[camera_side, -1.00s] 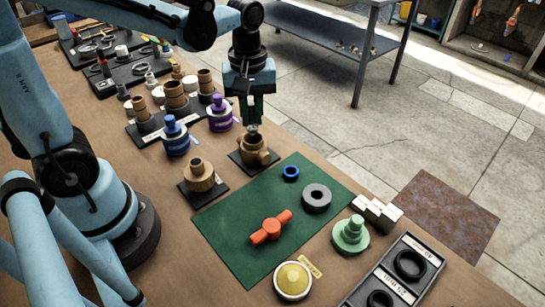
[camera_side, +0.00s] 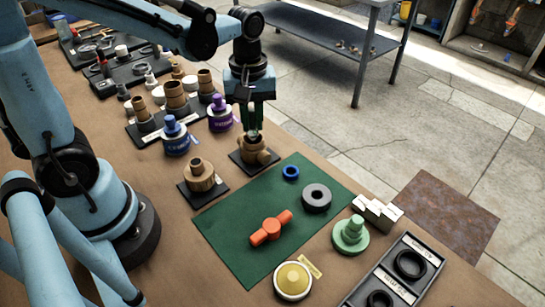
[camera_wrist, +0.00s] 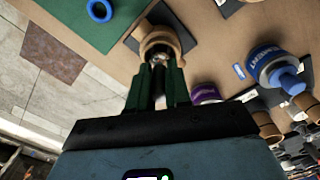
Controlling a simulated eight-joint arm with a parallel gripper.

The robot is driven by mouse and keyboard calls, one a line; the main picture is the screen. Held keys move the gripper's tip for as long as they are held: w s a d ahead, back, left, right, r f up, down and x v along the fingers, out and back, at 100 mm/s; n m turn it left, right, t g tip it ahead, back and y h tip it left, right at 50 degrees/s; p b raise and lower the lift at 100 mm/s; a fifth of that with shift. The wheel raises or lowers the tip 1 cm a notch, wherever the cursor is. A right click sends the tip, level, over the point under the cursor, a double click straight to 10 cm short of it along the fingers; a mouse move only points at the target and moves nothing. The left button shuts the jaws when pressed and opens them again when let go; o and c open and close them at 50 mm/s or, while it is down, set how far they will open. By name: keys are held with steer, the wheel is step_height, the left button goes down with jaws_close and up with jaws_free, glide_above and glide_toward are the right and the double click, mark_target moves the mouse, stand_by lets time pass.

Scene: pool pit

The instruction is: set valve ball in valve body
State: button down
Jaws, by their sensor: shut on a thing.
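The brass valve body (camera_side: 255,154) stands on a small black plate beyond the green mat. In the wrist view its round rim (camera_wrist: 160,40) shows just past my fingertips. My gripper (camera_side: 253,132) points down over it. In the wrist view my gripper (camera_wrist: 160,75) has its green fingers shut on the shiny metal valve ball (camera_wrist: 159,58). The ball is at the body's opening. I cannot tell whether it touches the seat inside. In the side view the fingers and the body mostly hide the ball.
The green mat (camera_side: 240,245) holds an orange-handled part (camera_side: 270,228), a grey ring (camera_side: 316,198) and a blue ring (camera_side: 291,173). Another brass fitting (camera_side: 200,175) stands nearby on a black plate. Blue (camera_side: 175,138) and purple (camera_side: 220,114) containers stand close to the left.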

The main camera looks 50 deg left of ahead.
steer(key=shift+f, duration=1.2)
steer(key=shift+r, duration=0.1)
stand_by(0.5)
steer(key=c, duration=1)
jaws_free()
steer(key=shift+o, duration=0.5)
steer(key=o, duration=0.3)
steer(key=shift+r, duration=4)
